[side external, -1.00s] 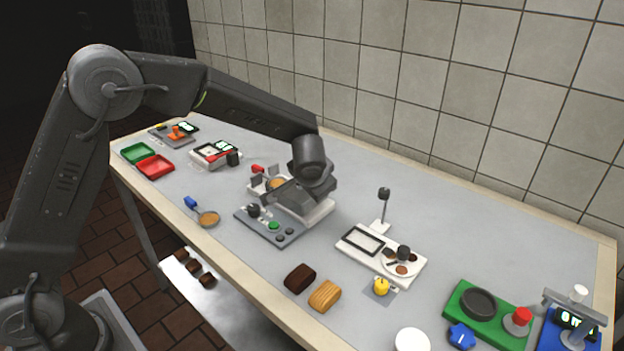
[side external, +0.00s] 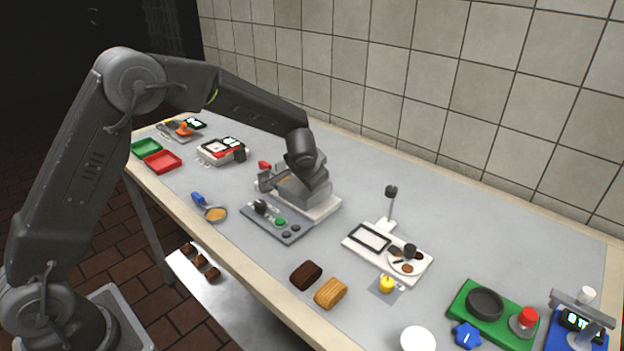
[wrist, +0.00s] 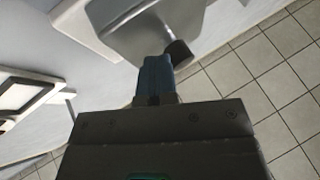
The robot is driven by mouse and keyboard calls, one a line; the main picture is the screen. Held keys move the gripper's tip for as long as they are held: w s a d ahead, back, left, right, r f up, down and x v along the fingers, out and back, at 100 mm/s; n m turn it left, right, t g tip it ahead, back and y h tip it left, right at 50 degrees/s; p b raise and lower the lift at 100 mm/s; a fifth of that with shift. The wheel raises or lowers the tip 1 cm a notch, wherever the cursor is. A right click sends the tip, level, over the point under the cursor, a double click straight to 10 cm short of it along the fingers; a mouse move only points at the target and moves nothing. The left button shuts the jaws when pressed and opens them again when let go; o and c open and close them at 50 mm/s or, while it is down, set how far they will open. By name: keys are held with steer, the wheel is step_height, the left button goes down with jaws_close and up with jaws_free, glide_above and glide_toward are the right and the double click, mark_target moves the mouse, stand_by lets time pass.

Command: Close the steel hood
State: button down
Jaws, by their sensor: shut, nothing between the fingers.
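The steel hood (wrist: 150,35) fills the top middle of the wrist view as a smooth grey shell with a dark knob (wrist: 180,52) on its edge. My gripper (wrist: 154,62) has its blue fingers shut and empty, close beside the knob and hood edge. I cannot tell whether they touch. In the side view, the machine with the white base (side external: 322,210) stands mid-table, and my dark wrist (side external: 302,158) is over it. Grey parts overlap there, so the fingers and the hood's exact angle are unclear.
A control panel (side external: 275,222) with a green button lies in front of the machine. A white board (side external: 355,256) with a black frame and a thin post is to its right. The tiled wall (side external: 430,90) is behind.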

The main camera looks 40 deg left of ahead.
mark_target(287, 180)
steer(key=a, duration=0.8)
steer(key=shift+a, duration=0.1)
steer(key=shift+s+d, duration=0.1)
steer(key=shift+d, duration=0.3)
steer(key=d, duration=0.3)
steer(key=shift+s+d, duration=0.1)
steer(key=shift+s, duration=0.25)
steer(key=s+d+r+n+h, duration=0.1)
steer(key=s+d+r, duration=0.2)
steer(key=s+r, duration=0.55)
steer(key=s+d+r+h, duration=0.1)
steer(key=s+d+r, duration=0.1)
steer(key=s+r, duration=0.65)
steer(key=s+d+h, duration=0.1)
steer(key=s+d, duration=0.1)
steer(key=s, duration=0.6)
steer(key=s+d+f+h, duration=0.1)
steer(key=s+d, duration=0.1)
steer(key=s, duration=0.7)
steer(key=shift+f+n, duration=0.2)
steer(key=shift+n, duration=0.2)
